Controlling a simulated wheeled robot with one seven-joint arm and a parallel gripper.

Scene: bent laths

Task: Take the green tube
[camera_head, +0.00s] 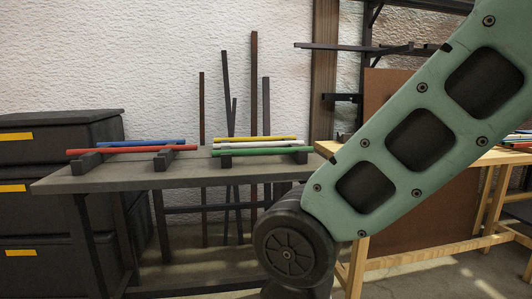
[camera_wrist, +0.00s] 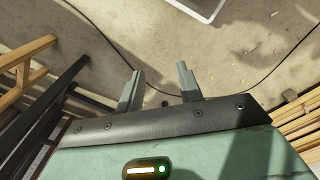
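The green tube (camera_head: 260,153) lies across dark supports on the grey table, in front of a white tube (camera_head: 255,144) and a yellow tube (camera_head: 255,138). In the head view my arm stands to the right of it, and my gripper is out of sight there. In the wrist view my gripper (camera_wrist: 160,84) is open, with its two fingers apart and nothing between them. It points at bare floor, away from the tubes. The green tube does not show in the wrist view.
A red tube (camera_head: 131,149) and a blue tube (camera_head: 143,143) lie on the left of the grey table (camera_head: 135,176). Dark drawers (camera_head: 58,160) stand at left. A wooden bench (camera_head: 420,258) stands at right. In the wrist view a dark cable (camera_wrist: 112,50) crosses the floor.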

